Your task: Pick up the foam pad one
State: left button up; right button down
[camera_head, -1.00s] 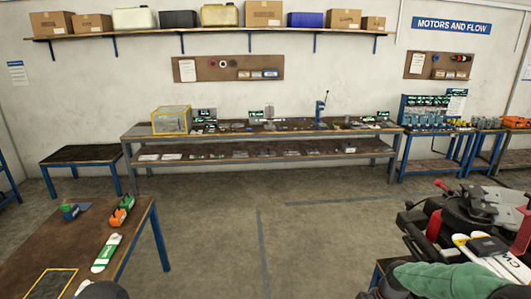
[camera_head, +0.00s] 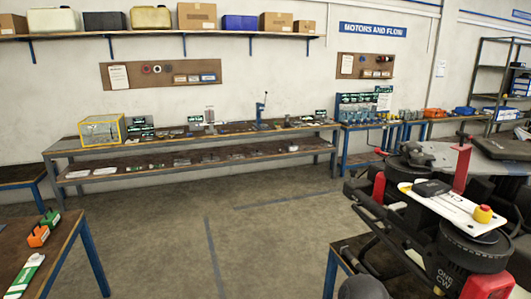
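I cannot pick out a foam pad for certain in this view. Small flat items (camera_head: 190,133) lie along the long back bench (camera_head: 240,140), too small to tell apart. The spray drone (camera_head: 455,215), with dark arms, a white plate and red parts, stands on a stand at the right. Neither of my grippers shows clearly. A dark rounded shape at the bottom edge, right of centre, may be part of my arm.
A brown table (camera_head: 50,262) at the lower left carries orange and green blocks (camera_head: 42,230) and a green-white packet (camera_head: 25,275). A yellow-framed clear box (camera_head: 103,130) stands on the back bench. The middle floor (camera_head: 190,240) is open.

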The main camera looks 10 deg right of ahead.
aim_at(427, 188)
jog(key=z, duration=1.8)
jog(key=i+j, duration=0.1)
jog(key=j, duration=0.15)
jog(key=i+j, duration=0.15)
jog(key=j, duration=0.15)
jog(key=u, duration=0.05)
